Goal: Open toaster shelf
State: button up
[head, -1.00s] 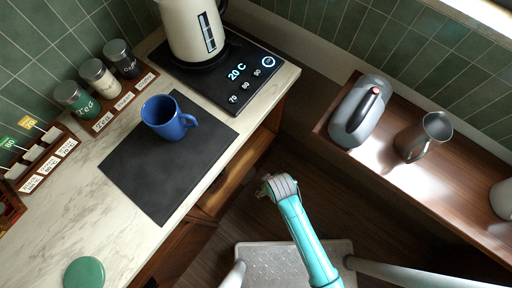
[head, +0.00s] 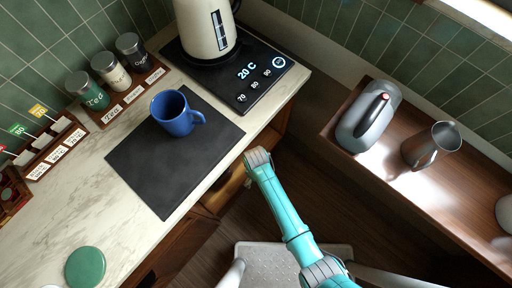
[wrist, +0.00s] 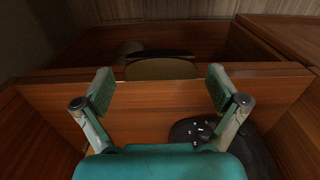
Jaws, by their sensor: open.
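Under the counter edge in the head view is an open wooden compartment with a tan rounded object (head: 232,187) in it, partly hidden; I cannot tell if it is the toaster. My gripper (head: 256,157) is beside this compartment, close to the counter's front. In the wrist view my gripper (wrist: 161,90) is open, with its two fingers wide apart and nothing between them. A wooden panel (wrist: 160,105), seemingly the shelf front, crosses behind the fingers. Beyond its top edge is a tan rounded shape (wrist: 160,69) with a dark top. Contact with the panel cannot be told.
A black object with white marks (wrist: 195,131) shows low right in the wrist view. On the counter (head: 130,225) are a blue mug (head: 176,113) on a dark mat (head: 150,170) and a kettle (head: 203,30). A wooden bench (head: 455,190) with a grey jug (head: 368,118) stands right.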

jog(key=shift+f, duration=1.7)
